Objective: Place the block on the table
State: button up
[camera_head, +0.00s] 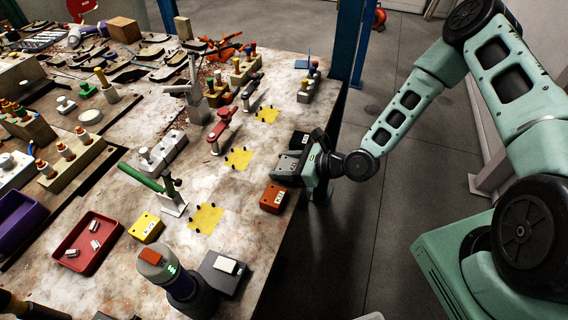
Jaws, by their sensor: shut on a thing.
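My gripper (296,166) reaches in from the right over the table's right edge. It is shut on a block that appears grey (287,163), and the jaws and hand hide part of it. I cannot tell whether the block touches the tabletop. An orange-red block (273,198) with a white label is just below the gripper in the picture, near the table edge. A yellow block (146,227) with a similar label stands further left on the table (235,196).
Yellow square patches (205,218) with dark corner marks lie on the table, left of the gripper. A red-handled clamp (220,128), a green-handled clamp (143,178), a red tray (87,243) and a dark bottle-like device (170,275) stand around them. A blue post (349,40) rises at the far edge.

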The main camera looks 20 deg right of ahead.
jog(key=shift+f, duration=0.1)
jog(key=o, duration=1.1)
